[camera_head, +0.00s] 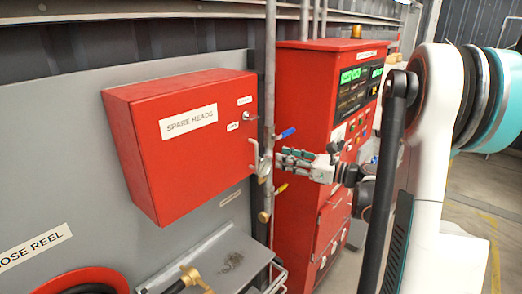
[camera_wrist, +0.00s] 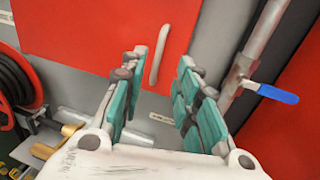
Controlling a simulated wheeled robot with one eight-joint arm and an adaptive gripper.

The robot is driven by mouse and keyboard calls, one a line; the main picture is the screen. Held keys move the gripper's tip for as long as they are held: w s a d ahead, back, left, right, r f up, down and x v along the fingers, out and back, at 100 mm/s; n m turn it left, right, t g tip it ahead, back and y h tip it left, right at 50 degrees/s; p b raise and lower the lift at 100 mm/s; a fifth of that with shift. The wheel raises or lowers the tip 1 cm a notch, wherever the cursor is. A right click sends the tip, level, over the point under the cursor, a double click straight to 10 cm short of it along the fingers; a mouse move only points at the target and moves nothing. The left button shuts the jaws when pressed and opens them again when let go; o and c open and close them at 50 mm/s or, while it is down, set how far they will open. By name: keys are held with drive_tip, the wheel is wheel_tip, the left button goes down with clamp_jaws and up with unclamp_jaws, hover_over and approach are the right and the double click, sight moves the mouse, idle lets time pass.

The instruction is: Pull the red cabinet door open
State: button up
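The red cabinet (camera_head: 182,165), labelled SPARE HEADS, hangs on the grey wall panel with its door shut. A key lock sits near the door's upper right. The pale bar handle (camera_head: 254,152) is at the door's right edge, close to the pipe. In the wrist view the handle (camera_wrist: 160,54) stands on the red door (camera_wrist: 90,35), ahead of and between my fingers. My gripper (camera_wrist: 163,65) is open, with nothing held. In the head view my gripper (camera_head: 283,160) is just right of the handle, partly overlapping the pipe; contact cannot be told.
A vertical pipe (camera_head: 269,75) with a blue valve lever (camera_head: 286,133) runs right beside the handle; the lever also shows in the wrist view (camera_wrist: 278,94). A red control cabinet (camera_head: 305,90) stands behind my gripper. A grey tray (camera_head: 205,245) and hose reel (camera_head: 82,279) are below.

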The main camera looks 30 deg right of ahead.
drive_tip(key=p+x, duration=0.1)
drive_tip(key=x, duration=0.8)
drive_tip(key=shift+w+a, duration=0.2)
drive_tip(key=shift+w, duration=0.1)
clamp_jaws()
